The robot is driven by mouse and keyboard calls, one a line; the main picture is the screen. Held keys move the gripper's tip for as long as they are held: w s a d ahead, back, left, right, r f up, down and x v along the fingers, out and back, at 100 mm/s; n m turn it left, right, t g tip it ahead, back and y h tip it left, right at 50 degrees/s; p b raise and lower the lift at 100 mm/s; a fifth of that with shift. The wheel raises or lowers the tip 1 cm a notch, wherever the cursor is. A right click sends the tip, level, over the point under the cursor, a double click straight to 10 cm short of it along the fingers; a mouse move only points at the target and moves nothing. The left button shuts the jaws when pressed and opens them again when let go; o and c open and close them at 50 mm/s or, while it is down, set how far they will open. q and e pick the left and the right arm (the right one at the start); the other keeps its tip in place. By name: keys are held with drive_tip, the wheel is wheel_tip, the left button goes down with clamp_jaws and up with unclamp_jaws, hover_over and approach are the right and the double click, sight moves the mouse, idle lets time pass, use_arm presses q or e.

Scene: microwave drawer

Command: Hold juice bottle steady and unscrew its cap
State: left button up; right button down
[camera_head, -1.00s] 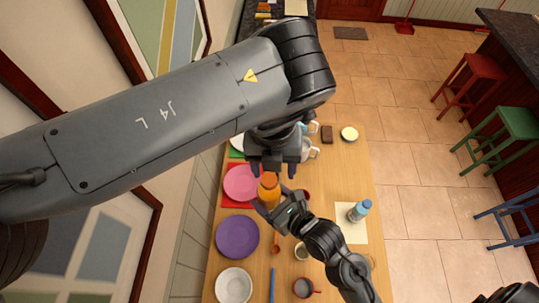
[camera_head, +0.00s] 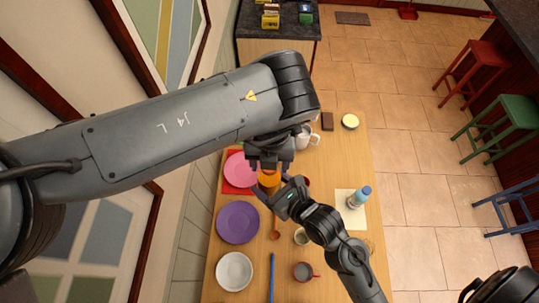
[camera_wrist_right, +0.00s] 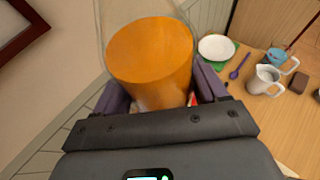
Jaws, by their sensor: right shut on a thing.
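The juice bottle (camera_head: 268,180), clear with orange juice, stands out near the table's left side. My right gripper (camera_head: 284,192) is shut on its body from the right. In the right wrist view the bottle (camera_wrist_right: 152,52) sits between the two fingers of that gripper (camera_wrist_right: 158,98), and its upper part runs out of the frame. My left gripper (camera_head: 270,160) is pointed down at the bottle's top, its fingers apart on either side of it. The cap is hidden, so I cannot tell whether the fingers touch it.
A pink plate (camera_head: 238,172), purple plate (camera_head: 237,222) and white bowl (camera_head: 234,271) line the table's left side. A blue bottle (camera_head: 359,197) stands on a pale mat (camera_head: 351,219) at right. Mugs lie around the right arm. Bare wood (camera_head: 340,160) shows right of the grippers.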

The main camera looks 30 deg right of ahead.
use_arm(q)
drive_tip(key=shift+c, duration=0.2)
drive_tip(key=c, duration=1)
drive_tip(key=n, duration=0.2)
drive_tip(key=shift+n, duration=0.3)
drive_tip(key=shift+c, duration=0.2)
drive_tip(key=shift+r, duration=0.25)
drive_tip(key=shift+r, duration=0.85)
drive_tip(key=shift+r, duration=0.15)
drive_tip(key=shift+r, duration=1.9)
